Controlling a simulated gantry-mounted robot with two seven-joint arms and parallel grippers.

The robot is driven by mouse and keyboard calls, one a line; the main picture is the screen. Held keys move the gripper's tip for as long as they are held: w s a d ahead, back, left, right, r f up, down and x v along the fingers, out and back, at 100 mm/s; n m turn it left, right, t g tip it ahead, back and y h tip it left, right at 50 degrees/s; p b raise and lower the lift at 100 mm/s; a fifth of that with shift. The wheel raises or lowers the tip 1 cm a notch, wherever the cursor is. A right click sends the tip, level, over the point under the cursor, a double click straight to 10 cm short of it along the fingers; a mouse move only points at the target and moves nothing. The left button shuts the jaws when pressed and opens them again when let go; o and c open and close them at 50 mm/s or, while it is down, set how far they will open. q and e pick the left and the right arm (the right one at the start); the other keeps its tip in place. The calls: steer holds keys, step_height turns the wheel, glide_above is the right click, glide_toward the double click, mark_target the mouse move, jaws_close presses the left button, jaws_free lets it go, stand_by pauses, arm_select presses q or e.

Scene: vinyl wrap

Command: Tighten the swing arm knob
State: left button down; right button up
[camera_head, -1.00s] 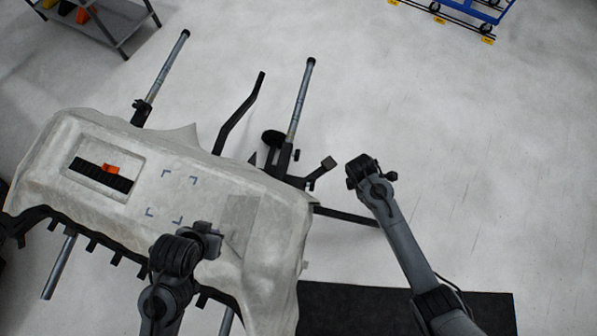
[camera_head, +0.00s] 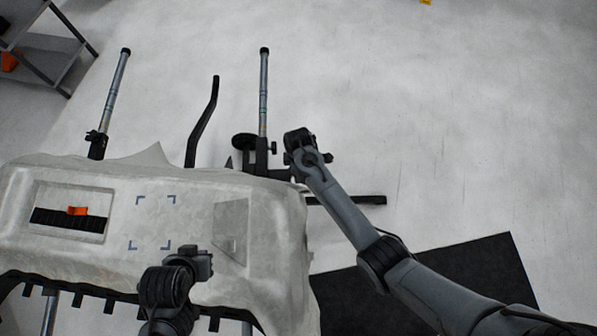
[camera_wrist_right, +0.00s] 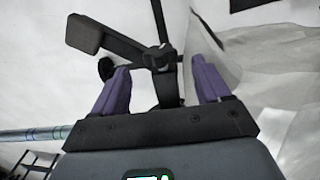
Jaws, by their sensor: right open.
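A black swing arm (camera_wrist_right: 125,44) with a flat block at its end shows in the right wrist view. It joins a bracket and post between the purple fingers. A small round black knob (camera_wrist_right: 106,68) sits just beyond the left finger's tip. My right gripper (camera_wrist_right: 160,72) is open, with nothing clasped between its fingers. In the head view my right gripper (camera_head: 300,152) is over the stand's right bracket and hides most of the swing arm and knob there. My left gripper (camera_head: 200,262) is above the front of the draped panel; its jaw opening cannot be made out.
The pale draped panel (camera_head: 90,250), with a dark slot and orange piece, lies on the stand. Two upright tubes (camera_head: 263,95) and a bent black bar (camera_head: 203,125) rise behind it. A black mat (camera_head: 450,270) lies at lower right. A shelf (camera_head: 45,50) stands upper left. Floor to the right is clear.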

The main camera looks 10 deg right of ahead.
arm_select(q)
steer(key=shift+a+f+b, duration=0.2)
steer(key=shift+f+b, duration=0.75)
steer(key=shift+f, duration=0.2)
arm_select(e)
step_height(320, 180, down, 6)
steer(key=shift+r, duration=0.1)
steer(key=shift+c, duration=0.2)
arm_select(q)
steer(key=shift+d, duration=0.15)
arm_select(e)
steer(key=c, duration=1)
arm_select(q)
steer(key=shift+f, duration=0.15)
arm_select(e)
steer(key=shift+w+g, duration=0.15)
steer(key=shift+g, duration=0.45)
steer(key=o, duration=1)
steer(key=shift+o, duration=0.2)
